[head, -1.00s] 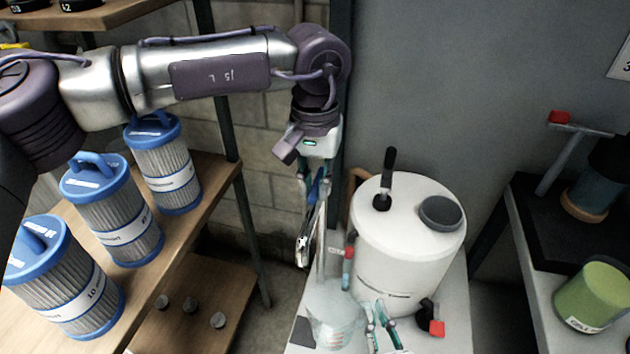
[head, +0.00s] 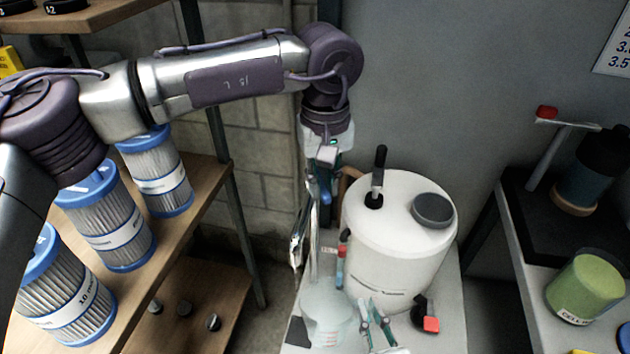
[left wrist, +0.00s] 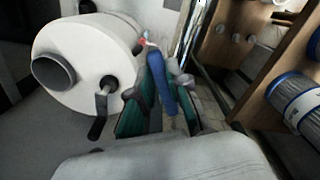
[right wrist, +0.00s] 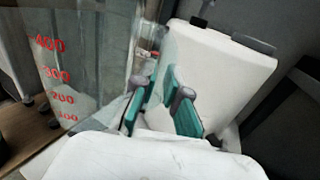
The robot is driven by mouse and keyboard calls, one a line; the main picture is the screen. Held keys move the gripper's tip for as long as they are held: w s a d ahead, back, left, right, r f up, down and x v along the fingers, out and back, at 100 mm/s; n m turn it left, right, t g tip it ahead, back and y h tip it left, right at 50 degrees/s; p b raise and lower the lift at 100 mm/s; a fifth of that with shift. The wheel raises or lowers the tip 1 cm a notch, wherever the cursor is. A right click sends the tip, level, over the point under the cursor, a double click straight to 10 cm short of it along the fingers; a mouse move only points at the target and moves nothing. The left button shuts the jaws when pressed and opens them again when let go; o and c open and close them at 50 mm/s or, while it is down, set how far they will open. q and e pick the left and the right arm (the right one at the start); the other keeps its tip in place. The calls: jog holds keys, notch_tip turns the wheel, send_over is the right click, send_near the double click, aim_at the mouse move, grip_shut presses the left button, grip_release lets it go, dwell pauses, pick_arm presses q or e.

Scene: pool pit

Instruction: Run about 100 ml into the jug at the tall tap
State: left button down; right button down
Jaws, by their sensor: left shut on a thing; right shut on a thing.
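The tall tap's chrome spout (head: 298,245) stands left of the white drum in the head view. My left gripper (head: 317,185) is shut on the blue lever (head: 326,188), which also shows between its fingers in the left wrist view (left wrist: 160,82). The clear jug (head: 326,308) is upright low by the tap; its red marks, 100 to 400, show in the right wrist view (right wrist: 98,65). My right gripper (head: 372,311) is shut at the jug's right side, apparently on its handle, which its fingers mostly hide. I cannot make out a stream or a water level.
The white drum (head: 390,255) with a black-handled fitting and grey lid stands close right of the jug. A small red part (head: 340,272) is between them. Blue-capped filter cartridges (head: 118,235) stand on the wooden shelf at left. A green-topped tub (head: 588,285) is on the right bench.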

pick_arm(q)
jog(key=shift+w+d+n, duration=0.25)
jog(key=shift+d+n, duration=0.2)
jog(key=shift+n, duration=0.65)
jog(key=shift+w+d+n, duration=0.3)
jog(key=shift+d+n, duration=0.2)
jog(key=shift+n, duration=0.6)
jog(key=shift+w+d+n, duration=0.25)
jog(key=shift+d+n, duration=0.2)
jog(key=shift+n, duration=0.65)
jog(key=shift+r, duration=0.1)
jog(key=c, duration=1.1)
grip_release()
notch_tip(320, 180, up, 12)
jog(key=shift+f, duration=0.1)
